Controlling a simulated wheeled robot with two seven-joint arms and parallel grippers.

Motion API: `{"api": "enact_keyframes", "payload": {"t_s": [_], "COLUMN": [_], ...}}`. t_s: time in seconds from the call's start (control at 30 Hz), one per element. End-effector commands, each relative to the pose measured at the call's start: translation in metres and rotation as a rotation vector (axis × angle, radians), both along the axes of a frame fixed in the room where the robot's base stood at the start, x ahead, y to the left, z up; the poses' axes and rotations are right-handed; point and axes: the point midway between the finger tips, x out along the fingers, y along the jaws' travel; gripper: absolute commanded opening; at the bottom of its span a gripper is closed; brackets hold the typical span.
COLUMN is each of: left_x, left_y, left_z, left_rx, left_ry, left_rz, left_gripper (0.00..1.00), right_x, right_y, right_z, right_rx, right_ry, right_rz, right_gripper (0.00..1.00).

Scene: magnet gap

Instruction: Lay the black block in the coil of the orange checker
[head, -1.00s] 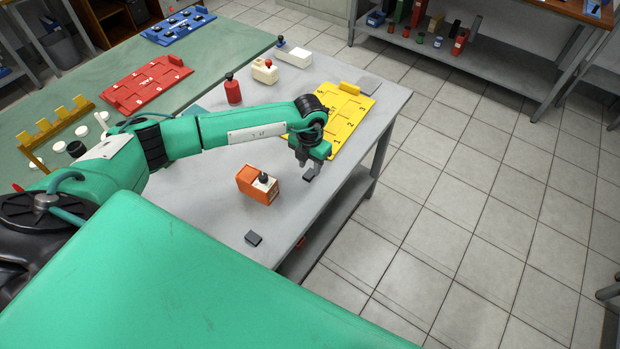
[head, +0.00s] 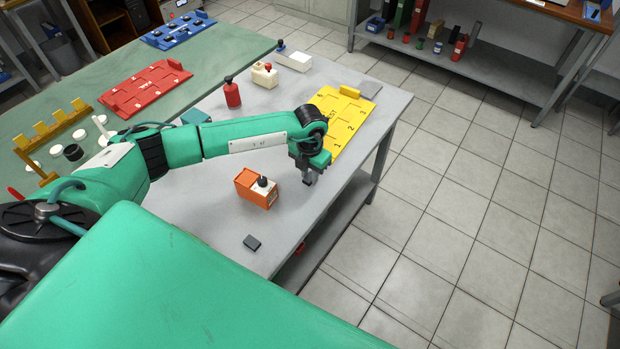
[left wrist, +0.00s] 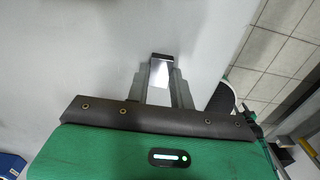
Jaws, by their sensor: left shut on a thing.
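My left gripper (head: 308,175) is shut on a small dark block, which I take as the black block (head: 307,183), over the grey table's right part. The left wrist view shows the block (left wrist: 160,67) between the fingertips (left wrist: 160,78), with a dark end and a bright, shiny face. The orange checker (head: 252,189), a box with a black knob on top and a pale panel at its right end, stands on the table left of the gripper. Its coil is too small to make out. My right gripper is not in view.
Another dark block (head: 252,242) lies near the table's front edge. A yellow numbered board (head: 345,115) lies behind the gripper, with a grey pad (head: 371,89) beyond. A red bottle (head: 232,95) and white checkers stand further back. The table between checker and front block is clear.

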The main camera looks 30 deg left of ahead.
Motion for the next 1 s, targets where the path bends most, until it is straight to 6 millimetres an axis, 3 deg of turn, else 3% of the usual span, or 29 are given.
{"api": "enact_keyframes", "payload": {"t_s": [0.6, 1.0], "left_x": [0.0, 0.0], "left_y": [0.0, 0.001], "left_z": [0.048, 0.05], "left_rx": [0.001, 0.0], "left_ry": [-0.001, -0.001], "left_rz": [0.001, -0.012], "left_gripper": [0.03, 0.03], "right_x": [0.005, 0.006], "right_y": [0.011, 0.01], "right_z": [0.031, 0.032], "right_rx": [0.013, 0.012], "right_ry": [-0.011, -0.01], "right_rz": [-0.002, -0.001], "right_gripper": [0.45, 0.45]}}
